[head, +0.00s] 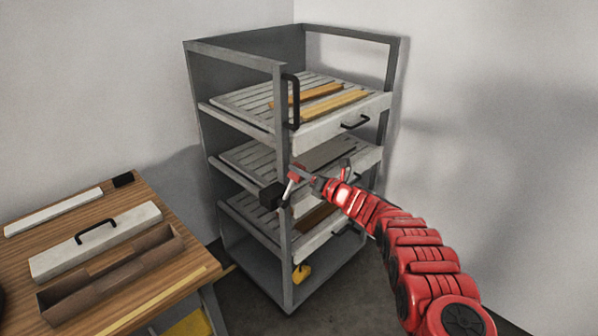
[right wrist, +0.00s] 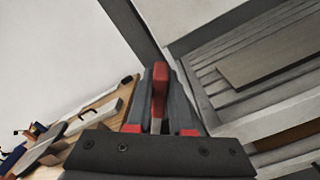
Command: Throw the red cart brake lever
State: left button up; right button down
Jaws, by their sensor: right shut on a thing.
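The grey cart (head: 287,240) stands in the corner with several slatted shelves. On its front post a dark block (head: 270,196) carries the brake lever, with a pale shaft and a red handle (head: 297,172). My right gripper (head: 308,179) reaches in from the right and is shut on the red handle. In the right wrist view the red lever handle (right wrist: 160,88) stands between the fingers of the gripper (right wrist: 160,100), with the pale shaft below it. The fingers partly hide the lever. My left gripper is not in view.
Wooden slats (head: 318,95) lie on the cart's top shelf and darker boards lie on lower ones. A wooden bench (head: 190,285) at the left bears a white handled box (head: 60,258) and a brown tray (head: 165,247). A yellow object (head: 301,273) sits low on the cart.

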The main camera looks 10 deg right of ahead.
jog(key=c, duration=0.8)
grip_release()
jog(key=shift+f, duration=0.15)
jog(key=shift+s+d, duration=0.1)
jog(key=shift+d, duration=0.05)
jog(key=shift+s+d+p, duration=0.4)
jog(key=shift+s+p, duration=0.05)
jog(key=p+v, duration=1.1)
jog(key=v, duration=0.5)
jog(key=shift+a, duration=0.1)
